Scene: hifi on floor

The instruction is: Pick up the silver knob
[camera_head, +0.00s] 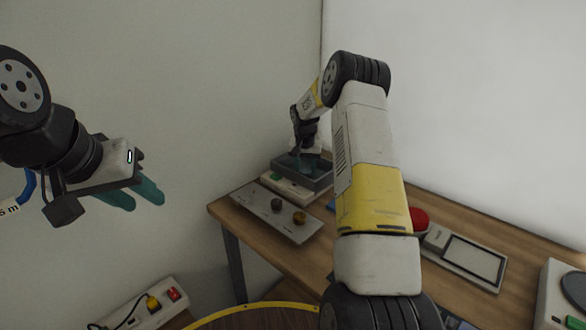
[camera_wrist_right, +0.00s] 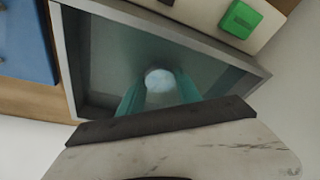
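A round silver knob (camera_wrist_right: 159,80) lies in a grey open tray (camera_wrist_right: 255,70), as my right wrist view shows. My right gripper (camera_wrist_right: 160,80) reaches down into the tray with its two teal fingers apart, one on each side of the knob. Gaps appear between the fingers and the knob. In the head view the right gripper (camera_head: 303,161) is over the same tray (camera_head: 318,183) at the table's back, and the knob is hidden there. My left gripper (camera_head: 147,203) hangs at the left, away from the table, with its teal fingers apart and empty.
A grey panel (camera_head: 262,216) with a dark grey knob (camera_head: 276,204) and a brass knob (camera_head: 299,217) is in front of the tray. A green button (camera_wrist_right: 241,19) is beside the tray. A red round object (camera_head: 418,217) and a framed device (camera_head: 470,260) are to the right.

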